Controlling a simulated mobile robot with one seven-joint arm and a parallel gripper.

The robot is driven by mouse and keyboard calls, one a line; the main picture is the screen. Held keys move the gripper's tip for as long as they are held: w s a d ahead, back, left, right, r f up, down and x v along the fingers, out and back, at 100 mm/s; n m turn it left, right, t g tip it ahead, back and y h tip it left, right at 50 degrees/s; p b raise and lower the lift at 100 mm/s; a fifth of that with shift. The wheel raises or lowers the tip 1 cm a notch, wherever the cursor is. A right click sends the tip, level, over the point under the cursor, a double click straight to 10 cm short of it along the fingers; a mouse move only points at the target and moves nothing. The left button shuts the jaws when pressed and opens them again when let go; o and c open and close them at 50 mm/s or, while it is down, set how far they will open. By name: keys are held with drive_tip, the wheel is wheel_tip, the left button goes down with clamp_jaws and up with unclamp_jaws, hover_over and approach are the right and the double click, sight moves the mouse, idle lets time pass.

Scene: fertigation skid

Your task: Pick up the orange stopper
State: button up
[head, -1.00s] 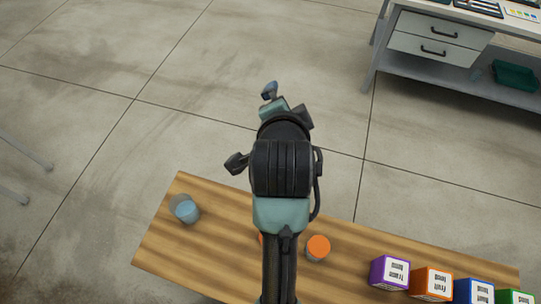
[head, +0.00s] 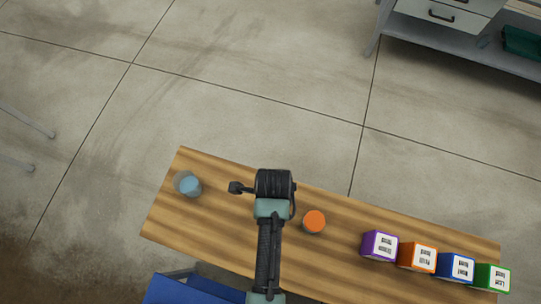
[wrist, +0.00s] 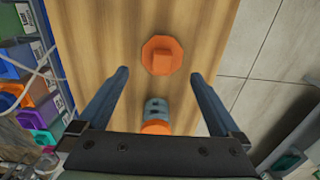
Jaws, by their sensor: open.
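The orange stopper (wrist: 162,55), octagonal with a raised square knob, lies on the wooden table in the wrist view. My gripper (wrist: 160,74) is open and empty. Its two dark fingers spread on either side, with the stopper between and just past their tips in the picture. A second item with a grey body and an orange part (wrist: 155,127) shows between the fingers, partly cut off by the gripper body. In the head view an orange round-topped thing (head: 314,221) stands right of my arm. My arm hides the gripper there.
A clear cup with a blue thing (head: 189,187) stands at the table's (head: 225,220) left end. Purple (head: 380,245), orange (head: 417,256), blue (head: 455,268) and green (head: 492,277) labelled boxes line the right end. A blue container (head: 190,290) sits below the table's near edge.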

drive_tip(key=shift+w+a+f, duration=0.1)
drive_tip(key=shift+a+f, duration=0.05)
drive_tip(key=shift+f, duration=1.2)
drive_tip(key=shift+w+a+f, duration=0.1)
drive_tip(key=shift+f, duration=1.2)
drive_tip(key=c, duration=1.2)
drive_tip(key=shift+o, duration=0.2)
